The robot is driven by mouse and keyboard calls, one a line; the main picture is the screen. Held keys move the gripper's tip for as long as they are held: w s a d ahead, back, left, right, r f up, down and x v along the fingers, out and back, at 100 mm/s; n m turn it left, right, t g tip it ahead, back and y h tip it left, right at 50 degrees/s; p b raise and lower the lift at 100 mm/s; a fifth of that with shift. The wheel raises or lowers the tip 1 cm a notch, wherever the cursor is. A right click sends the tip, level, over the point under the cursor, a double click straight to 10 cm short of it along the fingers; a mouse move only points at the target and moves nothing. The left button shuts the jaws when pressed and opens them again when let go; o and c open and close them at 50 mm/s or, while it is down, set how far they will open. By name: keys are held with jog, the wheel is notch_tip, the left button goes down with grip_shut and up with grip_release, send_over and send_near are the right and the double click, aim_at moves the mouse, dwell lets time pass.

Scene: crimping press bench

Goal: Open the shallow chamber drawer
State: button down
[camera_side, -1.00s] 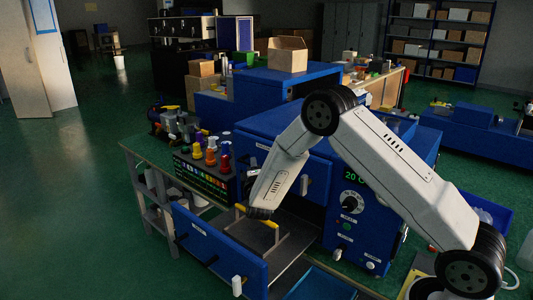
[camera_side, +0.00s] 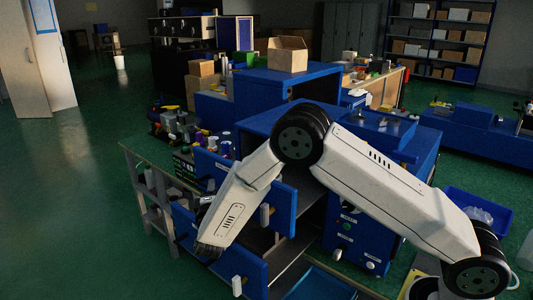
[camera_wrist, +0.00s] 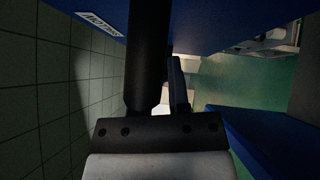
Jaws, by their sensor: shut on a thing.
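The upper blue drawer front (camera_side: 282,205) stands pulled out from the blue press body in the side view, with a white latch on its right part. My gripper (camera_side: 206,210) is at the left part of this front, mostly hidden behind my own wrist. In the wrist view my gripper (camera_wrist: 163,95) is shut on a dark handle bar, right by a blue panel (camera_wrist: 215,22) with a white label. I cannot read the label surely. The lower drawer front (camera_side: 240,268) also stands out, below and partly hidden by my wrist.
A control panel with knobs (camera_side: 347,217) is right of the drawers. Coloured spools and a rack (camera_side: 184,163) stand on the bench at the left, close behind the upper drawer front. The green floor (camera_side: 75,215) at the left is clear.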

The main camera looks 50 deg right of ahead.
jog(key=a, duration=1)
jog(key=shift+a, duration=0.35)
jog(key=c, duration=0.6)
grip_release()
jog(key=v, duration=0.7)
jog(key=shift+s+a+f, duration=0.15)
jog(key=shift+s+a, duration=0.1)
jog(key=shift+w, duration=0.1)
